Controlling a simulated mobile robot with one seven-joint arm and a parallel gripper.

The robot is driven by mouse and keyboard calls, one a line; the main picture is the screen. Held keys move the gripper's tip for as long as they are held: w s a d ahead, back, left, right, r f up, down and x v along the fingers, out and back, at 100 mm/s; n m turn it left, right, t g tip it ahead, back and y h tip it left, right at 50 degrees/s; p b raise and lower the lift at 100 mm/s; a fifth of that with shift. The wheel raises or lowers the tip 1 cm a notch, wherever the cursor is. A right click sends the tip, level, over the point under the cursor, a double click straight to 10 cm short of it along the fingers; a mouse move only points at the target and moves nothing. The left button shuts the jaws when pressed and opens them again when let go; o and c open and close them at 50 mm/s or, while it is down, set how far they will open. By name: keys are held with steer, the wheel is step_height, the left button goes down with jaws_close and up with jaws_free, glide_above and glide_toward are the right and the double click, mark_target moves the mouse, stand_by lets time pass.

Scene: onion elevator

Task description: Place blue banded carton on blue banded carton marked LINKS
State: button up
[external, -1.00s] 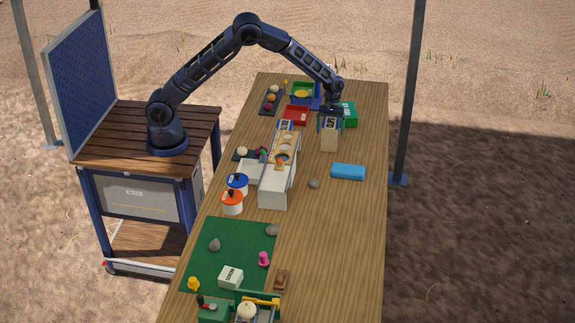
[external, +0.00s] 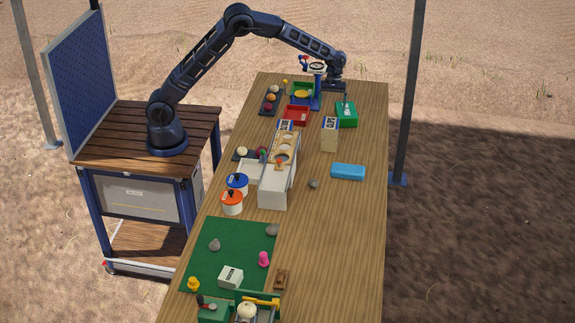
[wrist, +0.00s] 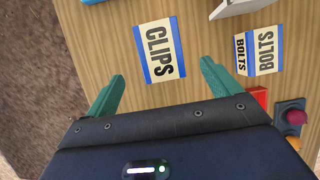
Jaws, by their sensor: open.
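A blue banded carton (external: 329,140) stands on the wooden table, its upper face printed with a blue-edged label. In the wrist view a carton marked CLIPS (wrist: 159,51) lies ahead of and between my fingertips, apart from them. A second blue banded carton, marked BOLTS (wrist: 258,53), is to its right; a blue banded carton also shows behind the white rack in the external view (external: 285,125). I cannot read LINKS on any carton. My gripper (wrist: 162,72) is open and empty; in the external view it is at the table's far end (external: 333,87), beyond the carton.
A white rack (external: 273,190) stands left of the carton. A green box (external: 346,115), red tray (external: 296,116) and blue stand (external: 317,95) are near my gripper. A blue block (external: 348,171) and a grey stone (external: 314,183) lie nearer. The right table side is mostly clear.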

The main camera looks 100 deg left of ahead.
steer(key=shift+a+r, duration=0.15)
steer(key=shift+r, duration=0.4)
steer(key=s+d+r+m+t+y, duration=0.1)
steer(key=s+d+r+m, duration=0.4)
steer(key=s+r, duration=0.55)
steer(key=s+d+r+m+t+y, duration=0.1)
steer(key=s+d+r+m, duration=0.2)
steer(key=s+d+r, duration=0.65)
steer(key=s+d+m+t+y, duration=0.1)
steer(key=s+d+m, duration=0.1)
steer(key=s, duration=0.8)
steer(key=s+d+m, duration=0.2)
steer(key=s+m, duration=0.2)
steer(key=s, duration=0.6)
steer(key=s+d+m+t+y, duration=0.1)
steer(key=s+m, duration=0.3)
steer(key=s, duration=0.6)
steer(key=shift+d+t+y, duration=0.3)
steer(key=shift+d, duration=0.1)
